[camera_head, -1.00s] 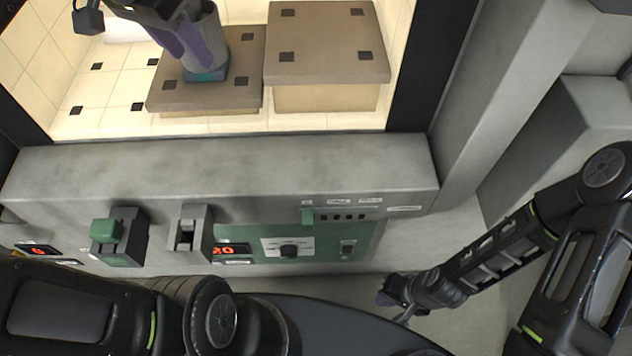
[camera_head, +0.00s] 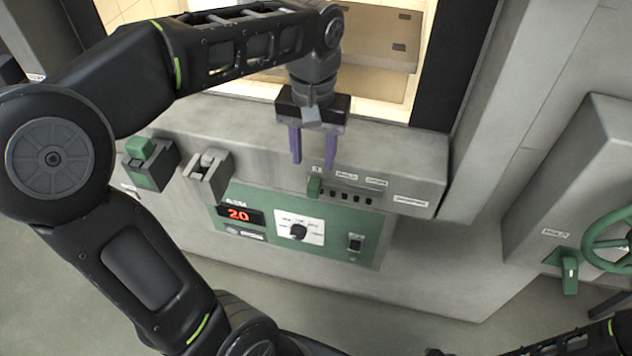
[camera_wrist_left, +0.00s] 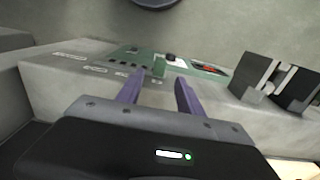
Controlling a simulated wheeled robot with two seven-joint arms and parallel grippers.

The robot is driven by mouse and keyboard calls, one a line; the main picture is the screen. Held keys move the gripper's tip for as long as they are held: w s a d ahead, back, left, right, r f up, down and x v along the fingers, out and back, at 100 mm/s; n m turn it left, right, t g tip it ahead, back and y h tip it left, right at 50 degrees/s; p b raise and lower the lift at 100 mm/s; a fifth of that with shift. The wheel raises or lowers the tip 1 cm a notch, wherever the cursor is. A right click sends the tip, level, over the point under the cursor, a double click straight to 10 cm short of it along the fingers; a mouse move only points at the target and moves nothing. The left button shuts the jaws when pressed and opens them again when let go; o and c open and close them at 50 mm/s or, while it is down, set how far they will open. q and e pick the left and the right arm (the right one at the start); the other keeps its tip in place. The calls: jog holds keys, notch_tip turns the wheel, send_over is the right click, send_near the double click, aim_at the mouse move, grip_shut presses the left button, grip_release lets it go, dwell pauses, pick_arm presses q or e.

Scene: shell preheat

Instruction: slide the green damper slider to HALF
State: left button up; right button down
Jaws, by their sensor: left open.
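The green damper slider (camera_head: 314,187) is a small green block at the left end of a slotted strip on the front panel, below the first short label. My left gripper (camera_head: 314,164) points down just above it, its two purple fingers apart and empty. In the left wrist view the left gripper (camera_wrist_left: 160,92) is also open, with the green slider (camera_wrist_left: 159,67) just beyond the fingertips. The fingers look clear of the slider. Small labels (camera_head: 346,175) run above the slots, hard to read.
The green panel (camera_head: 375,235) below holds a red display (camera_head: 239,215), a black knob (camera_head: 298,231) and a small switch (camera_head: 355,243). A green-topped block (camera_head: 140,148) and a grey lever housing (camera_head: 207,172) stand left. A green handwheel (camera_head: 607,245) is at right.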

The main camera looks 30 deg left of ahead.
aim_at(314, 185)
pick_arm(q)
notch_tip(314, 185, down, 8)
jog(key=shift+r, duration=0.1)
dwell(0.5)
jog(key=shift+c, duration=0.4)
grip_shut()
dwell(1.0)
